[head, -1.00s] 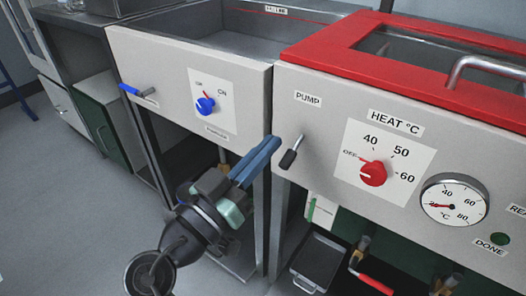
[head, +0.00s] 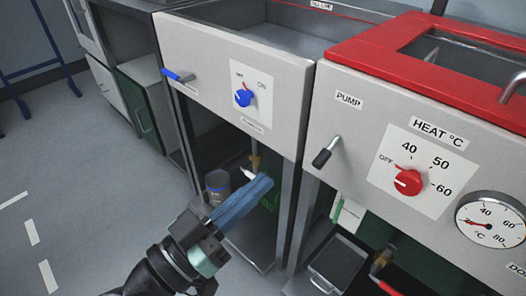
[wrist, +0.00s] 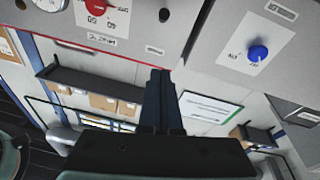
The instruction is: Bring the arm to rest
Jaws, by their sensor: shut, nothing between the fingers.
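My gripper (head: 258,188) is in the lower middle of the head view, in front of the open space under the left sink unit. Its blue fingers lie together with nothing between them, pointing up and to the right. They appear apart from the panels and the pump lever (head: 326,151). In the wrist view the closed fingers (wrist: 160,75) point up, between the panel with the red knob (wrist: 96,5) and the panel with the blue knob (wrist: 258,53).
The left unit has a blue lever (head: 178,76) and a blue knob (head: 243,98). The right unit has a red rim (head: 350,52), a red heat knob (head: 408,182) and a dial gauge (head: 488,222). A tray (head: 338,264) sits below. Grey floor (head: 90,190) at left is clear.

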